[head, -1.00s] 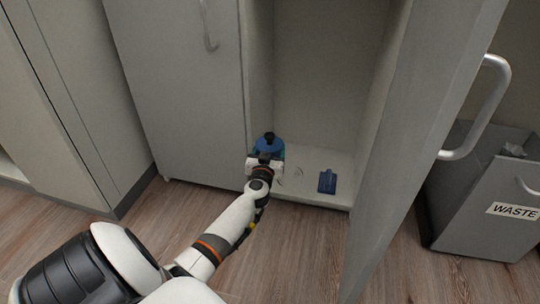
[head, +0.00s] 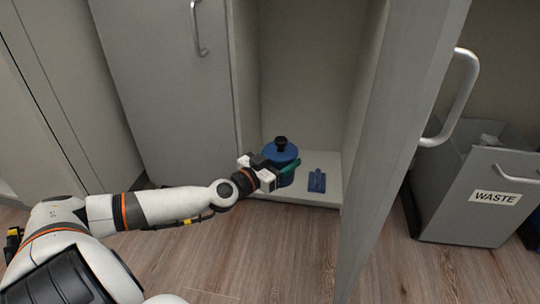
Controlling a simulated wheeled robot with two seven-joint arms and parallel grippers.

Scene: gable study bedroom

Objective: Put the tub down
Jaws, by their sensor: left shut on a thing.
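The tub (head: 283,152) is blue with a blue lid and a dark knob on top. It is upright inside the open cabinet, at the left of its floor (head: 325,196). My left gripper (head: 279,168) is shut on the tub from the front left, with a green part showing at its side. The arm hides part of the tub's lower side, so I cannot tell whether its base touches the cabinet floor. My right gripper is not in view.
The open cabinet door (head: 392,150) stands at the right. A grey waste bin (head: 465,205) is beyond it. A closed door (head: 165,90) is at the left.

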